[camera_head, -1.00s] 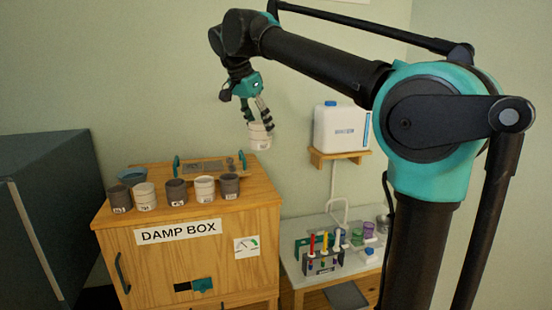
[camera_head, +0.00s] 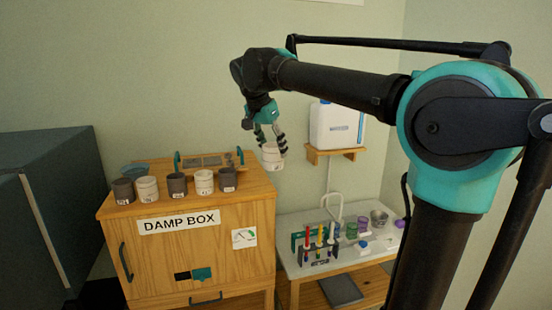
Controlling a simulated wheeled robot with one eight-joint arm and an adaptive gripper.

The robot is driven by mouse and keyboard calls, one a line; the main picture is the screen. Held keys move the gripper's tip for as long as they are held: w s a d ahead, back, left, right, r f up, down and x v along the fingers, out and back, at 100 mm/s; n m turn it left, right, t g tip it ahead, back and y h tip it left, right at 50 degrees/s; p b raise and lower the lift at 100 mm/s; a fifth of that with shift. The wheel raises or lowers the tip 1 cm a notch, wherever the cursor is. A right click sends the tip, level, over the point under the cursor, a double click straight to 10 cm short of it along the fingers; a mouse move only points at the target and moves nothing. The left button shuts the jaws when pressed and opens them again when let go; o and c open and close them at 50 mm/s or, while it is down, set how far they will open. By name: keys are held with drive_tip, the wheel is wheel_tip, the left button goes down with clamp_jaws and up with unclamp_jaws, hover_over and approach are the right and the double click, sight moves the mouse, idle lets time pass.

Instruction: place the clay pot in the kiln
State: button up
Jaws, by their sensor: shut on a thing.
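My gripper (camera_head: 270,139) is shut on a pale clay pot (camera_head: 272,157), a small whitish cup with a mark on its side. It holds the pot roughly upright in the air, by the right end of the damp box top. Several other small pots, some pale (camera_head: 204,182) and some dark grey (camera_head: 177,185), stand in a row on the damp box (camera_head: 150,255). I cannot make out a kiln for certain; a large dark grey cabinet (camera_head: 40,215) stands at the left edge, and no opening in it shows.
A low side table (camera_head: 290,258) right of the damp box carries a rack of colored tools (camera_head: 318,252) and small jars. A white container (camera_head: 335,127) sits on a wall shelf (camera_head: 335,151) behind my arm.

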drive_tip(key=w+d+f+n+y, duration=0.1)
drive_tip(key=w+d+f+n, duration=0.2)
drive_tip(key=d+f, duration=0.7)
drive_tip(key=w+d+f+n+y, duration=0.1)
drive_tip(key=w+d+f+n, duration=0.2)
drive_tip(key=f, duration=1.3)
drive_tip(key=w+d+f+n+y, duration=0.15)
drive_tip(key=w+d+f, duration=0.4)
drive_tip(key=f, duration=0.75)
drive_tip(key=s+d+f, duration=0.1)
drive_tip(key=s+f, duration=0.6)
drive_tip(key=shift+f+t+h, duration=0.25)
drive_tip(key=shift+t+h, duration=0.1)
drive_tip(key=shift+t, duration=0.05)
